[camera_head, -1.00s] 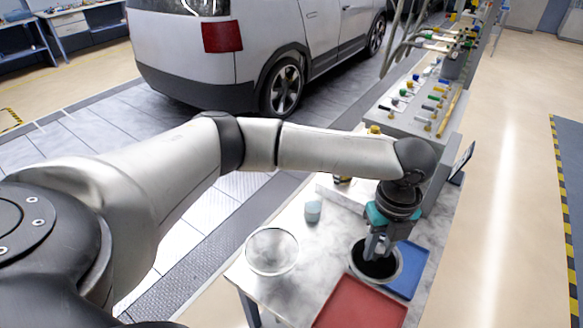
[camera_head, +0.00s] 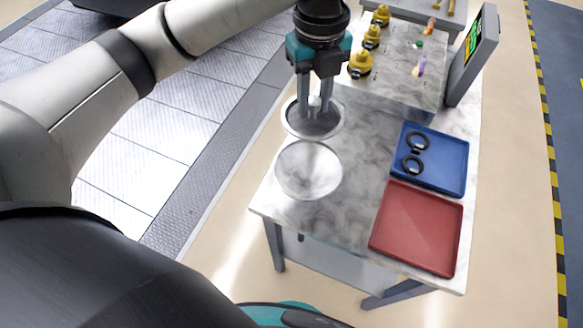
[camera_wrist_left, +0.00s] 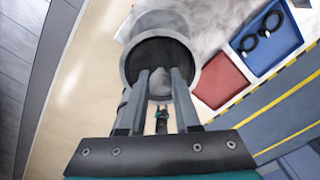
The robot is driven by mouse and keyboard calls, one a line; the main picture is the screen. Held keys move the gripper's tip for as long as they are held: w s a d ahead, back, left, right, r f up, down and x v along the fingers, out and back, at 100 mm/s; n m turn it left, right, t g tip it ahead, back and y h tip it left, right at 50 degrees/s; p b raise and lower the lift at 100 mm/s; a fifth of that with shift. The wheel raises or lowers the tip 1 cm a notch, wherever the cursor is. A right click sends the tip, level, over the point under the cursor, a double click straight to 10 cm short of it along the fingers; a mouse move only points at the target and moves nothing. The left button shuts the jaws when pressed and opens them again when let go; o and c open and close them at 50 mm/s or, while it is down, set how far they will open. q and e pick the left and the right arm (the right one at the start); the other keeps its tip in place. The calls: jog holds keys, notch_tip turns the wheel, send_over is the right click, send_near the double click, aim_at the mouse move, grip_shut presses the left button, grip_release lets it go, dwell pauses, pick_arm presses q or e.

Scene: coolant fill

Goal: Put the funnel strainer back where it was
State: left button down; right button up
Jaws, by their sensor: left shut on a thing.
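The funnel strainer (camera_head: 297,123) is a round grey cup with a dark inside. My left gripper (camera_head: 314,108) is shut on it, with the fingers reaching down inside the rim. It is held in the air by the table's left edge, beyond the clear round bowl (camera_head: 308,171). In the left wrist view, the strainer (camera_wrist_left: 128,64) sits around the fingertips (camera_wrist_left: 160,80) and overlaps the bowl (camera_wrist_left: 160,20). The strainer's underside is hidden. My right gripper cannot be made out.
The marble-topped table (camera_head: 345,205) has clear room right of the bowl. A red tray (camera_head: 418,228) is empty; a blue tray (camera_head: 445,165) holds two black rings (camera_head: 412,163). Yellow fittings (camera_head: 360,64) on a raised block and a screen (camera_head: 474,55) stand at the back.

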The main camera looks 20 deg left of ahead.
aim_at(312, 130)
pick_arm(q)
jog(key=shift+f+b, duration=1.05)
jog(key=shift+f, duration=8.7)
pick_arm(e)
jog(key=shift+d+f, duration=0.2)
jog(key=shift+f, duration=0.4)
jog(key=shift+d+f, duration=0.2)
jog(key=shift+f, duration=0.35)
pick_arm(q)
jog(key=c, duration=0.6)
grip_release()
jog(key=shift+f, duration=0.15)
pick_arm(e)
jog(key=shift+a, duration=0.2)
pick_arm(q)
notch_tip(312, 130, up, 12)
jog(key=shift+r+p, duration=0.2)
jog(key=shift+p, duration=0.45)
pick_arm(e)
jog(key=shift+d+r, duration=0.1)
jog(key=shift+r, duration=0.55)
